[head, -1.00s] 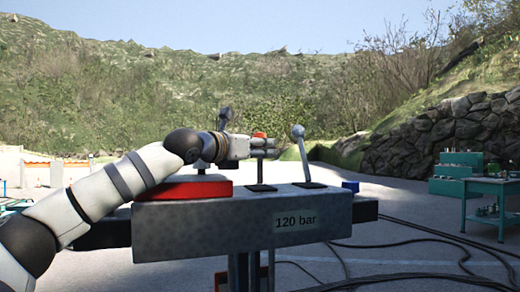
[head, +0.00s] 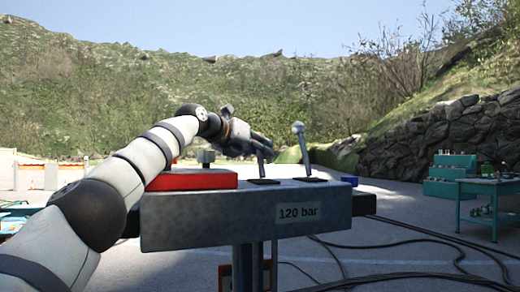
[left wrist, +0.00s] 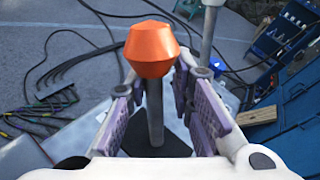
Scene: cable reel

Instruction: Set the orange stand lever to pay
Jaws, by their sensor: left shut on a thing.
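The orange lever knob (left wrist: 152,48) sits on a grey shaft (left wrist: 155,112) in the left wrist view. In the head view the lever's shaft (head: 261,166) rises from a dark base plate on the console (head: 180,221), and its knob is hidden. My left gripper (head: 262,146) is at the top of this lever. In the left wrist view its fingers (left wrist: 155,95) lie on both sides of the shaft just below the knob, shut on the lever. I see no pay mark. My right gripper is not in view.
A second lever with a grey ball (head: 298,127) stands close to the right. A red block (head: 195,180) lies on the console at left, below my arm. Dark cables (head: 420,258) lie on the ground. A teal table (head: 492,188) stands far right.

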